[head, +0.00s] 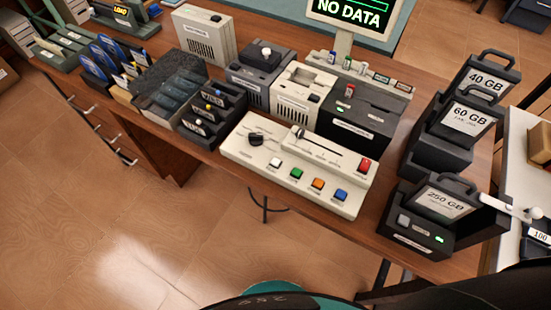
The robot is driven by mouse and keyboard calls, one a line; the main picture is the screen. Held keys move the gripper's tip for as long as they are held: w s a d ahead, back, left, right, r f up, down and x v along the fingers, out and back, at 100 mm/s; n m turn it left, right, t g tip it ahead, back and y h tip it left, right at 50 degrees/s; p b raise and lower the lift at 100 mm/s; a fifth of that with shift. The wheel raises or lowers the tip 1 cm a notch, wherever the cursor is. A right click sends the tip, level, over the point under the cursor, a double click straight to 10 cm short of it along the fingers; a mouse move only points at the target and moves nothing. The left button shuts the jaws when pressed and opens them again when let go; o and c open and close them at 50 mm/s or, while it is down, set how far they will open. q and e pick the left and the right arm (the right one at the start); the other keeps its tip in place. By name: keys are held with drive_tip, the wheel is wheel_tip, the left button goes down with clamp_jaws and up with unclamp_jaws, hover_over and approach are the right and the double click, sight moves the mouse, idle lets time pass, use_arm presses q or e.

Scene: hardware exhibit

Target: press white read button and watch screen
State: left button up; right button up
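A cream control panel (240,150) lies on the wooden desk in the middle of the view. The white button (276,163) is the leftmost in a row with green, orange and blue buttons. No gripper is near it. Neither of my grippers is in view.
The panel also has a black knob (256,139), a slider (300,132) and a red switch (364,165). A 250 GB cartridge (445,200) sits in a black dock (418,238) with a green light. Black cartridge racks (210,125) stand left of the panel.

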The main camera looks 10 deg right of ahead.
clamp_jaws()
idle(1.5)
